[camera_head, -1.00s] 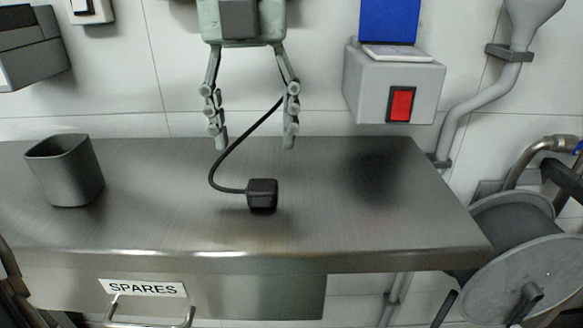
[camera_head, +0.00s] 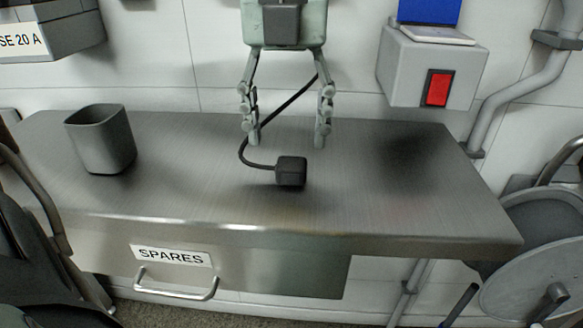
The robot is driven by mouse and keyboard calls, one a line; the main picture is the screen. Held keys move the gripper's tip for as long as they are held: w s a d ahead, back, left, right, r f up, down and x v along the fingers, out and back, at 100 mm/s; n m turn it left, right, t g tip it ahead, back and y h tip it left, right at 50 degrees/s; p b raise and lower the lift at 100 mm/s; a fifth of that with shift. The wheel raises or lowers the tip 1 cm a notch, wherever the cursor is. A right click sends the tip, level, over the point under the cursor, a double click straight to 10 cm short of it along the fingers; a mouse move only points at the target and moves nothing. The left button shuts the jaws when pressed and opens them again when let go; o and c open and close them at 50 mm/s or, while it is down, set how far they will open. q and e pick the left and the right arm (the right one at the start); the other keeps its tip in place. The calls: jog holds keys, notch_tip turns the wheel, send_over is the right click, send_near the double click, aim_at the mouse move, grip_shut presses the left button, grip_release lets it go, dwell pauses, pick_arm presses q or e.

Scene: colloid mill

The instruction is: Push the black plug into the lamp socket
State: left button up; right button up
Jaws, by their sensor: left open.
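The black plug (camera_head: 291,172) is a small dark block lying on the steel worktop (camera_head: 390,215). Its black cable (camera_head: 250,163) curves left from it, then rises behind my left gripper toward the wall. My left gripper (camera_head: 286,140) is pale green and points down from the top of the picture. Its two fingers are wide apart and empty, with the tips just above and behind the plug in the picture. I cannot make out a socket opening; a grey wall box (camera_head: 425,70) with a red switch (camera_head: 437,88) is at upper right. My right gripper is out of view.
A dark grey cup (camera_head: 101,140) stands on the worktop's left side. A drawer labelled SPARES (camera_head: 171,256) with a handle is below the front edge. A grey pipe (camera_head: 505,95) and a round metal lid (camera_head: 535,290) are at right. The worktop right of the plug is clear.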

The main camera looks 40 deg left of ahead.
aim_at(292, 162)
pick_arm(q)
jog(key=f, duration=0.4)
jog(key=shift+d, duration=0.4)
jog(key=shift+f, duration=0.4)
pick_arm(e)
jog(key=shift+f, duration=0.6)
pick_arm(q)
jog(key=shift+c, duration=0.4)
jog(key=c, duration=1.1)
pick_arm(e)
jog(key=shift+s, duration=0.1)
pick_arm(q)
jog(key=shift+r, duration=0.1)
